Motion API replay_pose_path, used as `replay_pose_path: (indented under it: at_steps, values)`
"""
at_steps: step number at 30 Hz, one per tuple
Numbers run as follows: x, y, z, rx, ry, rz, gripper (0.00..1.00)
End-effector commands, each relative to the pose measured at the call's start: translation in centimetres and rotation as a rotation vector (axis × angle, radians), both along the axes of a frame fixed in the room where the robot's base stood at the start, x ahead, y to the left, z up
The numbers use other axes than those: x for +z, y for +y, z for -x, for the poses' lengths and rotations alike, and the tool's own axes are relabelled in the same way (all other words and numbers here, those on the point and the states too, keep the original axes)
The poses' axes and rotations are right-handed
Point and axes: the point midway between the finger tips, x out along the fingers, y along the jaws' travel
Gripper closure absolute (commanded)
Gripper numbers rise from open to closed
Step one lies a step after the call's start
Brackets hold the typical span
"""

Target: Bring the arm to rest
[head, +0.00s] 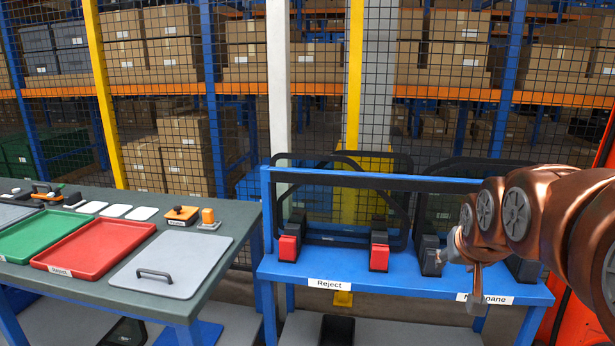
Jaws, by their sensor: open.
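My arm, copper-coloured with grey joint caps, reaches in from the right side of the head view. My gripper (460,277) is at its end, over the right part of the blue stand (390,283). It is open, and I see nothing held in it. One finger points down in front of the stand's right label; the other side is close to a black clamp block (430,256). I cannot tell whether it touches the block. The arm hides part of the stand's right end.
Black door frames (340,157) stand upright on the blue stand, with red-fronted clamps (379,257) at their feet. On the left, a dark table (215,268) bears a green tray (50,238), a red tray (95,247) and a grey panel with a handle (172,262). Mesh fencing stands behind.

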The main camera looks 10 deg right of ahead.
Motion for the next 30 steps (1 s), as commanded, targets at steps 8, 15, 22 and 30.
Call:
replay_pose_path:
  at_steps: [8, 15, 22, 30]
  values:
    - [-6.6, 13.0, 7.7, 0.220, 0.372, -0.132, 0.53]
    - [-9.7, 19.6, 17.3, 0.363, 0.678, -0.196, 0.53]
    - [-10.5, 21.6, 22.4, 0.420, 0.825, -0.218, 0.53]
    - [-10.7, 21.7, 22.9, 0.425, 0.838, -0.220, 0.55]
